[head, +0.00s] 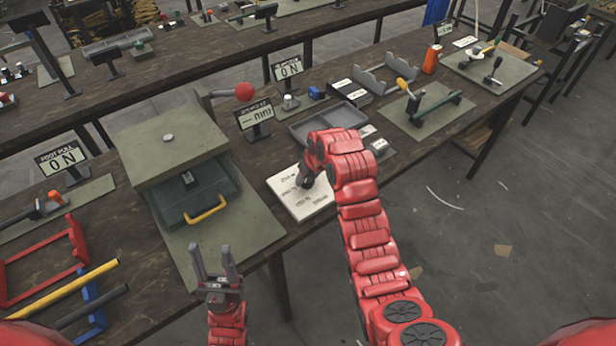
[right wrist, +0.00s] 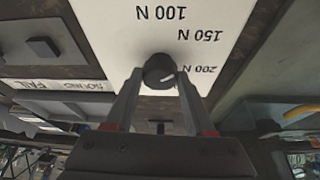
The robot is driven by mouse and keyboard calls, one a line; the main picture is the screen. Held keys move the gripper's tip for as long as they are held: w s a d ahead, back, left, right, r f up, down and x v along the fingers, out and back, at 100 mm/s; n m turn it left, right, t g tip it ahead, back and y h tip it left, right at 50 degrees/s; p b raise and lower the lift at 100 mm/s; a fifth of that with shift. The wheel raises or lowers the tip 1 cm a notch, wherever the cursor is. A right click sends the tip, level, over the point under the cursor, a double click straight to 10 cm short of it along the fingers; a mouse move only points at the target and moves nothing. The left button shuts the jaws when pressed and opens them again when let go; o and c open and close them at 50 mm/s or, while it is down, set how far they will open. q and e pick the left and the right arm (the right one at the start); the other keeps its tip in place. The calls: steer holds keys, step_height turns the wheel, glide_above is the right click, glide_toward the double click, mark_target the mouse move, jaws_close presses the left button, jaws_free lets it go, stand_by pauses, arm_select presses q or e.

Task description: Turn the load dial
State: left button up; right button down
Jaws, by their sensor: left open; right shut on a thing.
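The load dial is a round black knob with a white mark (right wrist: 160,71) in the right wrist view. It sits on a white plate (right wrist: 215,15) printed 100 N, 150 N and 200 N. The white mark lies on the side towards the 200 N label. My right gripper's two fingers (right wrist: 158,102) stand on either side of the knob and are shut on it. My left gripper (head: 213,262) is open and empty in front of the bench edge.
A green press box with a yellow handle (head: 205,210) stands left of the plate. A grey tray (head: 328,122) lies behind my right arm. Open floor lies at the right.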

steer(key=shift+c, duration=1.3)
jaws_free()
steer(key=shift+s+r, duration=0.1)
steer(key=shift+r, duration=0.3)
steer(key=p+v, duration=0.2)
steer(key=v, duration=0.4)
step_height(320, 180, up, 10)
steer(key=p, duration=0.8)
glide_above(312, 192)
steer(key=s+d, duration=0.2)
steer(key=s, duration=0.2)
steer(key=shift+d+f, duration=0.15)
steer(key=shift+w, duration=0.15)
